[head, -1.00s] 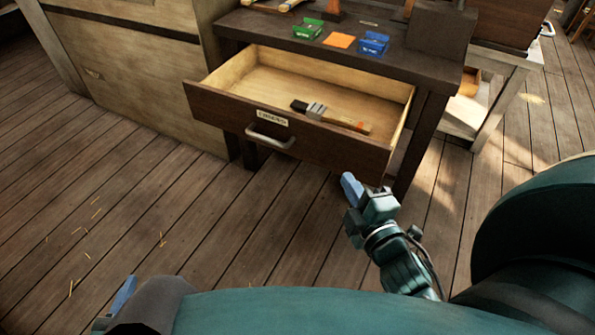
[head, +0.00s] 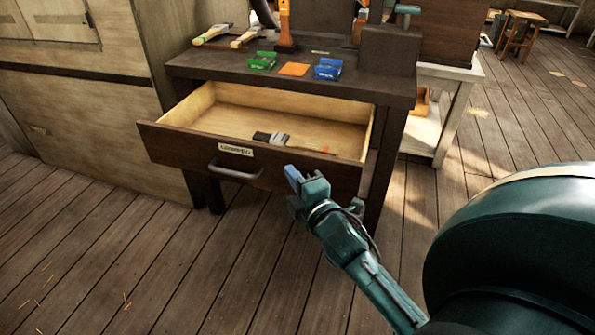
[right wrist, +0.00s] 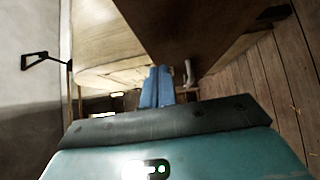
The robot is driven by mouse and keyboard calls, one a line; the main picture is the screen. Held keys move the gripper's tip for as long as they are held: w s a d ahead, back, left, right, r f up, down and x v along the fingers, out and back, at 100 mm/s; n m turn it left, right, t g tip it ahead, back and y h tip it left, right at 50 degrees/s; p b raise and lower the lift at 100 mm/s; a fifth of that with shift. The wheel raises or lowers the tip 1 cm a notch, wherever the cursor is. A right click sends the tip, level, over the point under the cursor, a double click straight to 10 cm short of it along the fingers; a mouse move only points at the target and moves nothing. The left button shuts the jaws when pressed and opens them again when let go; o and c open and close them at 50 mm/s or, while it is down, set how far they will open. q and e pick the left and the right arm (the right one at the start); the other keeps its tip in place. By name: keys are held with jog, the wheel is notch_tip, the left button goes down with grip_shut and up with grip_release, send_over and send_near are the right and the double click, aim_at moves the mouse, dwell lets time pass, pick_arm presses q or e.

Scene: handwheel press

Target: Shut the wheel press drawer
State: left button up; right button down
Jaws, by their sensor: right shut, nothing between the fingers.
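The wheel press drawer (head: 190,150) is pulled out of the dark bench (head: 210,68) and stands open. Its dark front carries a label and a grey bar handle (head: 235,172). A paintbrush (head: 275,138) lies inside. My right gripper (head: 293,174) is shut and empty, in front of the drawer front, right of the handle. I cannot tell whether it touches the front. In the right wrist view its blue fingers (right wrist: 157,86) are together, with the dark drawer front (right wrist: 200,35) and the handle (right wrist: 188,73) just beyond them. My left gripper is not in view.
On the bench top lie a green tray (head: 262,61), an orange square (head: 294,69) and a blue tray (head: 328,69). A pale cabinet (head: 90,120) stands left of the bench. The plank floor (head: 120,255) in front is clear.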

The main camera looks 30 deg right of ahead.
jog(key=shift+w+d, duration=0.75)
jog(key=shift+d, duration=0.25)
